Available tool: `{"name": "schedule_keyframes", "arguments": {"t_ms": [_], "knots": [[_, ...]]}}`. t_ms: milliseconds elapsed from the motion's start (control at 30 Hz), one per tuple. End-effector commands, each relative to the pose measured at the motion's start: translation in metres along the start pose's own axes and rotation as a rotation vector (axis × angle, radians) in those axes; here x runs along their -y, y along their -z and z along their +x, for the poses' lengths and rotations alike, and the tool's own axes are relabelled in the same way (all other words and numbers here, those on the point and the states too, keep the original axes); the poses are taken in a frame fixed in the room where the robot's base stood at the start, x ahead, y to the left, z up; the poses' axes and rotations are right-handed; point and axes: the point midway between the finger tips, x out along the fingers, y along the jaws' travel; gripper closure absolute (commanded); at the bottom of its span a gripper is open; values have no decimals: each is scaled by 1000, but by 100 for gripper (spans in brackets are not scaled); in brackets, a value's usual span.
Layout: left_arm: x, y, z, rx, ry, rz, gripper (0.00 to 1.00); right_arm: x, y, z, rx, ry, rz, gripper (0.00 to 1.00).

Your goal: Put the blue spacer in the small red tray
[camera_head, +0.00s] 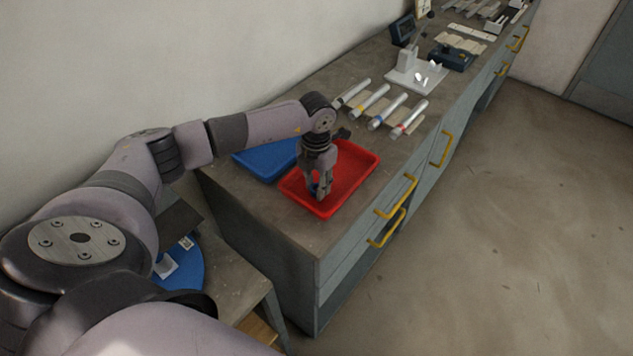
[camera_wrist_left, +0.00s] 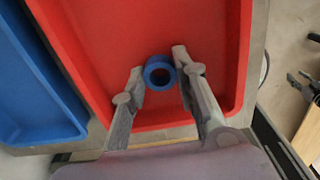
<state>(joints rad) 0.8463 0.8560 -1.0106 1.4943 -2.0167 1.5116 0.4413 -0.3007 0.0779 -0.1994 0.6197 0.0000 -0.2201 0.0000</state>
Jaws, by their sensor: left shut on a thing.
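The blue spacer (camera_wrist_left: 159,73) is a short ring, seen in the left wrist view between the two fingertips. My left gripper (camera_wrist_left: 160,78) is shut on it, over the near end of the small red tray (camera_wrist_left: 205,45). In the head view the red tray (camera_head: 358,153) lies on the bench top, and my left gripper (camera_head: 320,190) points down inside its outline. A bit of the blue spacer (camera_head: 312,190) shows at the fingertips. I cannot tell whether the spacer touches the tray floor. My right gripper is not in view.
A blue tray (camera_head: 262,162) lies close beside the red tray, on its left. Yellow drawer handles (camera_head: 396,197) stick out at the front.

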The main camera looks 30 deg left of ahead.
Motion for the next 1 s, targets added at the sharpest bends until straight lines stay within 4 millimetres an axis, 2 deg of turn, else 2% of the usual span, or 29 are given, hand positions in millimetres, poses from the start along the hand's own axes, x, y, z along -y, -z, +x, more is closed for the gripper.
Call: {"name": "schedule_keyframes", "arguments": {"t_ms": [233, 267, 533, 833, 900, 1000], "knots": [[0, 0, 4, 0, 0, 0, 91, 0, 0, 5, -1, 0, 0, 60], [0, 0, 3, 0, 0, 0, 71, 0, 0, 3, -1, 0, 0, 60], [0, 0, 2, 0, 0, 0, 53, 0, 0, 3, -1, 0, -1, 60], [0, 0, 1, 0, 0, 0, 53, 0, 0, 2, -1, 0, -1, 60], [0, 0, -3, 0, 0, 0, 53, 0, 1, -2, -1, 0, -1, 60], [0, -2, -12, 5, 0, 0, 53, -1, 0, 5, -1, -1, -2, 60]]}}
